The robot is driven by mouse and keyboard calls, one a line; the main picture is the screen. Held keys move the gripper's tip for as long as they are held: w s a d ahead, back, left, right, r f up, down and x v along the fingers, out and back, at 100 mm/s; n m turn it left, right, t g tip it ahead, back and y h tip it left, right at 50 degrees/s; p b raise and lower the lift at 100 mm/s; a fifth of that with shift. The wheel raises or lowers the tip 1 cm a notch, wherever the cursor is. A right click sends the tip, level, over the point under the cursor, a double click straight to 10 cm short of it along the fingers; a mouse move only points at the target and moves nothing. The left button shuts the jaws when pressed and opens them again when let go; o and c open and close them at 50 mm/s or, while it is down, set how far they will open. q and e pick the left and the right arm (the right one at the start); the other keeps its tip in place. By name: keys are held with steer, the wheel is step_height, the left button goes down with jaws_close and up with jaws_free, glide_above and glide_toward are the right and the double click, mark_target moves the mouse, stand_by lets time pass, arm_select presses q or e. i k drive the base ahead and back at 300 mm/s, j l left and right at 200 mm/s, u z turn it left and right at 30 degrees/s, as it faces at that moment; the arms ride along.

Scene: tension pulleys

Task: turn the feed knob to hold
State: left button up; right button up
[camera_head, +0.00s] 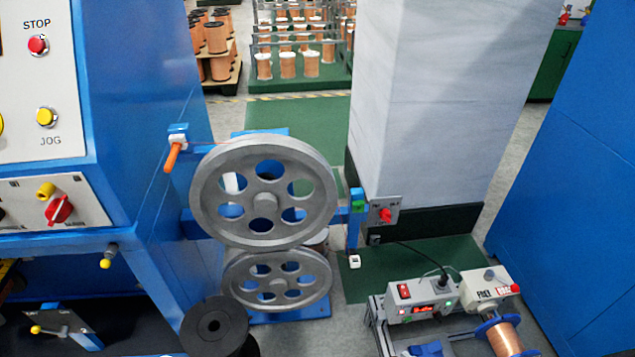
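No label reading "feed" is legible, so I cannot tell for sure which control is the feed knob. A grey box (486,283) at the lower right bears what looks like the word FREE and a red-backed label too small to read. A small dark knob (489,275) sits on it, and a red tip (515,288) shows at its right end. A red knob (385,215) is on a grey plate by the pillar. Another red knob (58,210) is on the left cabinet's lower panel, under a yellow button. Neither of my grippers shows.
Two large grey pulleys (264,199) stand in the middle. A black roll (216,326) is at the bottom. A copper spool (504,338) with blue flanges sits below the grey box. A pale pillar (440,110) and blue cabinets (580,190) flank the green floor.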

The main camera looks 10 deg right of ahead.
mark_target(384, 214)
steer(key=i+j+z, duration=0.3)
steer(key=i+j, duration=0.15)
steer(key=j, duration=0.2)
steer(key=z, duration=2.3)
